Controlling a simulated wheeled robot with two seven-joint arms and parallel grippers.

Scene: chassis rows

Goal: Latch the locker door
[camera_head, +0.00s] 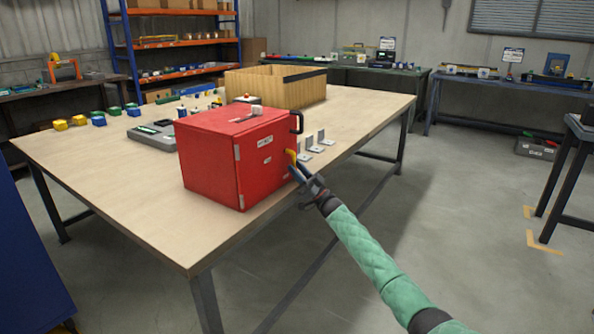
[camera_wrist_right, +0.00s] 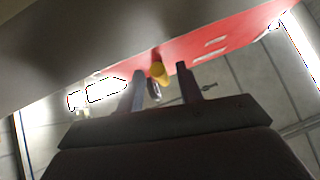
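The red locker (camera_head: 215,150) stands on the wooden table. Its door (camera_head: 262,165) faces right, with hinges on its left edge, and looks shut against the body. A black handle (camera_head: 298,122) is at the door's upper right edge. A yellow latch lever (camera_head: 291,156) is lower on that edge. My right gripper (camera_head: 299,173) is at the lever, in front of the door's right edge. In the right wrist view, its two fingers (camera_wrist_right: 160,85) are apart, with the lever's yellow end (camera_wrist_right: 160,72) showing between them. I cannot tell whether they touch it. My left gripper is not in view.
The wooden table (camera_head: 130,185) also holds metal brackets (camera_head: 318,142) right of the locker, a wooden crate (camera_head: 290,92) behind it, and a grey tray (camera_head: 150,135) to its left. Yellow and blue blocks (camera_head: 78,121) lie farther left. The table's front left is clear.

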